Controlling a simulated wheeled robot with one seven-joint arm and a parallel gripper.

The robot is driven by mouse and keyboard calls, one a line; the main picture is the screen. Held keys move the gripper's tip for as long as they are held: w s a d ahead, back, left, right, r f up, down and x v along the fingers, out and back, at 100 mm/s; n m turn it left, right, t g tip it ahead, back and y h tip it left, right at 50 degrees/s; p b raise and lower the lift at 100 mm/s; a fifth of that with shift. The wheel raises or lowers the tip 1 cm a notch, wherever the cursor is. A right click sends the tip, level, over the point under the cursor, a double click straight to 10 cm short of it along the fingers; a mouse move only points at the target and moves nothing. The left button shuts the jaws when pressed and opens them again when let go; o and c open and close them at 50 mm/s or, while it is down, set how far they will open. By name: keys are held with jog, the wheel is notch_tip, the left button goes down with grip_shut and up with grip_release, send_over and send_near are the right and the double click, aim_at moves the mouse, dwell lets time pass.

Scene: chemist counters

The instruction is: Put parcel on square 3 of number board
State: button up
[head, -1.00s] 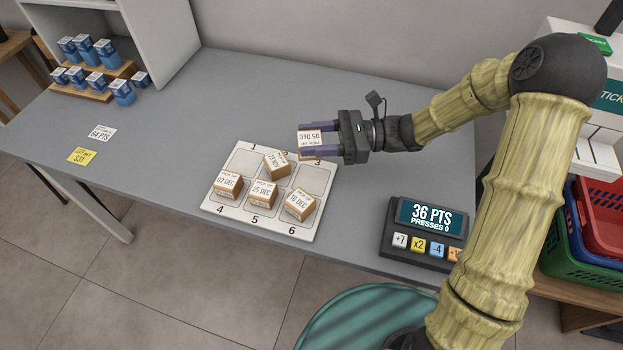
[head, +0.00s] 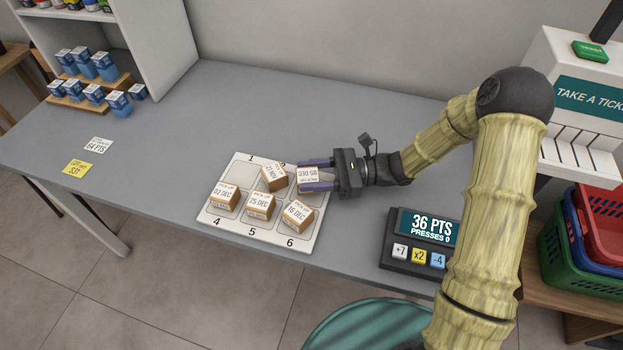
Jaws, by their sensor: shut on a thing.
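My gripper (head: 318,180) is shut on a parcel (head: 307,175) labelled 05 DEC, with its purple fingers on either side. The parcel is over square 3 at the upper right of the number board (head: 240,167); I cannot tell whether it touches the board. Square 1 at the upper left is bare. A parcel labelled 23 NOV (head: 274,178) sits tilted at square 2, close beside the held one. The 02 DEC parcel (head: 223,198), the 25 DEC parcel (head: 259,207) and the 16 DEC parcel (head: 297,216) fill the front row, squares 4, 5 and 6.
A points device (head: 422,240) reading 36 PTS stands right of the board near the counter's front edge. Blue boxed goods (head: 100,68) stand at the back left by a shelf. Two cards (head: 78,168) lie on the left. The counter behind the board is clear.

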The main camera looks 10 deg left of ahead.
jog(key=shift+f, duration=0.75)
jog(key=shift+f, duration=0.2)
jog(key=o, duration=1)
jog(key=shift+r, duration=0.15)
jog(key=shift+w+d, duration=0.1)
jog(key=shift+d, duration=0.1)
jog(key=v, duration=1.1)
jog(key=shift+w+d, duration=0.1)
jog(key=shift+d, duration=0.15)
jog(key=shift+r, duration=0.1)
